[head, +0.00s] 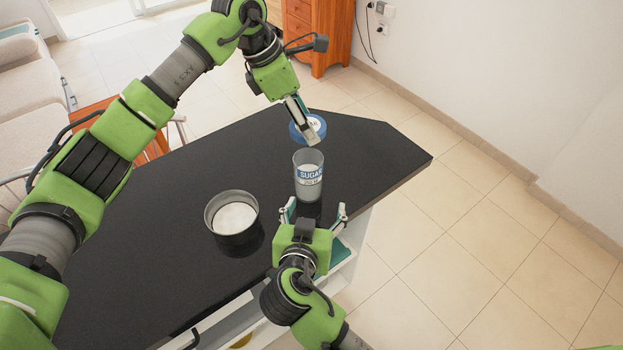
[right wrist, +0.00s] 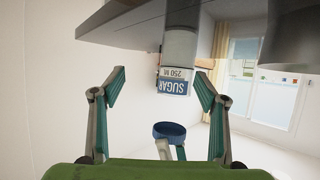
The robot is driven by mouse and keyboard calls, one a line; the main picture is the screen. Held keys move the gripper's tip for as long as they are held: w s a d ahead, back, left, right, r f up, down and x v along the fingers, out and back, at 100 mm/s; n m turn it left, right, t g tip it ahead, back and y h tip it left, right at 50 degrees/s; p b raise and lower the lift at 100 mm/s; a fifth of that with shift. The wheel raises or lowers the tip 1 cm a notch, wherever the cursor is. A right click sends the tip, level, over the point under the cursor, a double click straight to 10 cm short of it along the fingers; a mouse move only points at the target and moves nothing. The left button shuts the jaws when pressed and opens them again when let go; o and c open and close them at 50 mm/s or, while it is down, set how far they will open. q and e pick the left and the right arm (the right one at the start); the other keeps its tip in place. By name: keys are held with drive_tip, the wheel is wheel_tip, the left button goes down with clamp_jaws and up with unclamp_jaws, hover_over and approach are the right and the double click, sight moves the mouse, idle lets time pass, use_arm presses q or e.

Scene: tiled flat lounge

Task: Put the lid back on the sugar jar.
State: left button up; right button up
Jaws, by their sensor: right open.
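The sugar jar (head: 309,182) stands upright and open on the dark counter, clear with a blue-and-white label. It shows upside down in the right wrist view (right wrist: 178,77). My right gripper (head: 314,212) is open, its fingers spread at the near side of the jar, not touching it. The blue lid (head: 317,124) is off the jar, beyond and above its mouth in the head view. My left gripper (head: 304,122) appears shut on the lid, one finger covering part of it. In the right wrist view the lid (right wrist: 169,131) hangs in the air, clear of the jar.
A dark round container (head: 232,213) with white contents stands left of the jar on the black counter (head: 385,155). The counter's right edge is near the jar. An orange wooden cabinet (head: 320,35) stands beyond; tiled floor is free at right.

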sight(310, 162)
use_arm(q)
drive_tip(key=shift+d, duration=0.1)
use_arm(e)
drive_tip(key=shift+t, duration=0.9)
drive_tip(key=a+r, duration=0.1)
drive_tip(key=w+a+r, duration=0.1)
drive_tip(key=a+r, duration=0.1)
drive_tip(key=shift+w+a, duration=0.1)
drive_tip(key=x, duration=1.2)
drive_tip(key=shift+a, duration=0.1)
drive_tip(key=c, duration=1.7)
use_arm(q)
drive_tip(key=shift+f, duration=2.45)
